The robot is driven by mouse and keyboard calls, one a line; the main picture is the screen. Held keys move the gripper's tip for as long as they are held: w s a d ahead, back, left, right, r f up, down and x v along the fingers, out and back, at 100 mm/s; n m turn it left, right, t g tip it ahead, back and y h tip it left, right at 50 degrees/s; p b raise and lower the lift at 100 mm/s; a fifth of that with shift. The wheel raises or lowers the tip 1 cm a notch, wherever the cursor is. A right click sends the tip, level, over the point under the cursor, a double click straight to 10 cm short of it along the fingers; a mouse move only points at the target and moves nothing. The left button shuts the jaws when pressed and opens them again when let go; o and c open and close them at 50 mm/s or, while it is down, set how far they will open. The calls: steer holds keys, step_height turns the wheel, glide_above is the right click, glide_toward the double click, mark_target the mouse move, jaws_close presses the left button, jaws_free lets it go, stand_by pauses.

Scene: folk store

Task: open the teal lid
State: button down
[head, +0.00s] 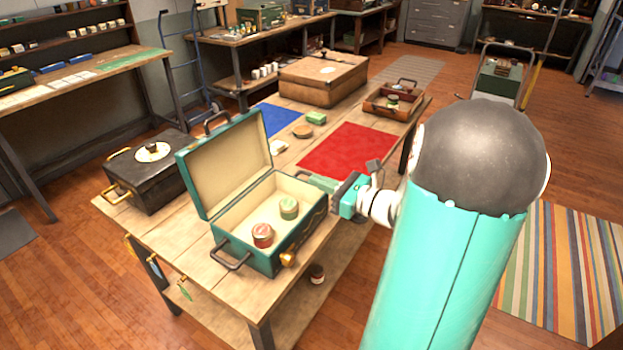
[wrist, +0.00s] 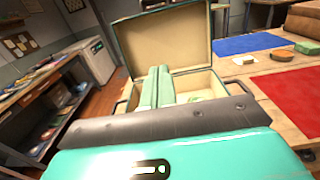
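The teal case (head: 275,262) stands on the wooden table with its teal lid (head: 222,165) raised and tilted back, cream lining showing. The lid (wrist: 168,42) also stands up in the wrist view. A red-topped tin (head: 262,235) and a green tin (head: 289,208) sit inside the case. My gripper (head: 318,183) is at the right end of the case, apart from the lid. In the wrist view my gripper's two green fingers (wrist: 157,86) lie side by side with nothing visible between them, in front of the case's open interior.
A black case (head: 150,185) with a white disc on top stands left of the lid. A red mat (head: 348,150), a blue mat (head: 277,121), a green block (head: 316,118) and a brown case (head: 322,80) lie farther back. The striped rug (head: 560,270) is clear.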

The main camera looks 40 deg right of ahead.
steer(key=v, duration=0.4)
steer(key=shift+s, duration=0.15)
stand_by(0.4)
steer(key=s+a+n+g+y, duration=0.3)
steer(key=a+n+g, duration=1)
steer(key=a, duration=0.9)
steer(key=s+a+r+n+h, duration=0.2)
steer(key=s+n+h, duration=0.1)
steer(key=n, duration=0.6)
steer(key=s+a+r+n+t+h, duration=0.1)
steer(key=s+a+r+n+h, duration=0.1)
steer(key=n+h, duration=0.4)
steer(key=s+a+n, duration=0.1)
steer(key=s+n, duration=0.1)
steer(key=n, duration=0.2)
steer(key=shift+r+t, duration=0.3)
steer(key=shift+s+d, duration=0.1)
